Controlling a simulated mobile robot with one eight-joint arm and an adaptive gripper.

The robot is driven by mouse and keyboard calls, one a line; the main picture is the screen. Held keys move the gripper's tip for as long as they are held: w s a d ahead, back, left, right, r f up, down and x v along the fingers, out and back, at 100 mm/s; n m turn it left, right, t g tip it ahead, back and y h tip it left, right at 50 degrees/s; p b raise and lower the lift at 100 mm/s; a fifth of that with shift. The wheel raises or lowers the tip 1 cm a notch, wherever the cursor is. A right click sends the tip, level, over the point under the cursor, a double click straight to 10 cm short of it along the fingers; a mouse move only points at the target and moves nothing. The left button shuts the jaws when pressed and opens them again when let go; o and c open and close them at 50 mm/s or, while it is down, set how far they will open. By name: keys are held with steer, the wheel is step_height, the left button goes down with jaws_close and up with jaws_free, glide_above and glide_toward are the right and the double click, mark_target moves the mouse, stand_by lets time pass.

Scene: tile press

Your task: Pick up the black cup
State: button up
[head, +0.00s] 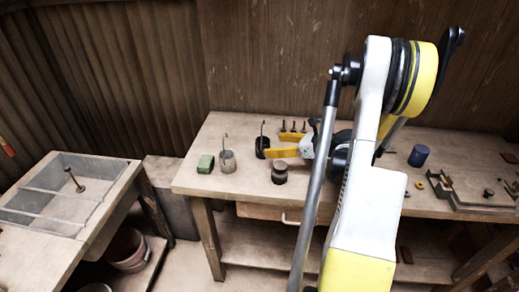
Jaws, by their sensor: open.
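The black cup (262,147) stands upright on the wooden workbench (245,190), with a thin hooked rod rising from it. My gripper (272,145) reaches in from the right, just beside the cup. Its yellow fingers are apart and point left toward the cup. The lower fingertip lies close to the cup's right side; I cannot tell whether it touches. The cup is not visibly held. My arm hides the bench to the right of the gripper.
Small dark pegs (293,127) are behind the gripper. A blue cylinder (419,155) stands farther right. A divided basin (62,190) is at left.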

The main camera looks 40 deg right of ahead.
mark_target(269, 144)
steer(key=b+x, duration=0.2)
steer(key=x, duration=0.4)
steer(key=shift+w+r, duration=0.1)
steer(key=shift+w, duration=0.05)
steer(key=shift+d, duration=0.1)
steer(key=c, duration=1.4)
